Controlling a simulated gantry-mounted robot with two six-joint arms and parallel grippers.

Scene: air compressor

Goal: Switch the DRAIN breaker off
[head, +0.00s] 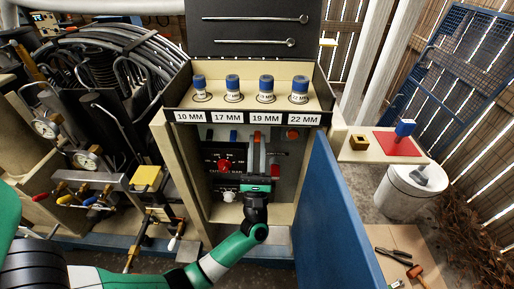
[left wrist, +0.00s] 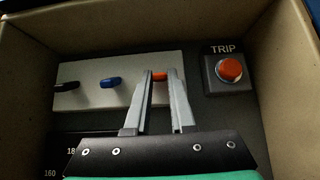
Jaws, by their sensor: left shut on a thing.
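A pale breaker panel (left wrist: 118,80) inside the open cabinet carries a black lever (left wrist: 66,87), a blue lever (left wrist: 110,82) and an orange lever (left wrist: 160,75). I see no readable DRAIN label, so I cannot tell which lever is DRAIN. My left gripper (left wrist: 160,80) is shut on the orange lever, with a grey finger on each side of it. In the head view my left gripper (head: 257,146) reaches into the cabinet from the front, and the blue lever (head: 233,135) shows to its left. My right gripper is not in view.
An orange TRIP button (left wrist: 229,69) sits just right of the panel. A red knob (head: 224,165) is lower left in the cabinet. The blue door (head: 335,215) stands open on the right. Labelled sockets (head: 233,90) stand on top. Cabinet walls are close around the gripper.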

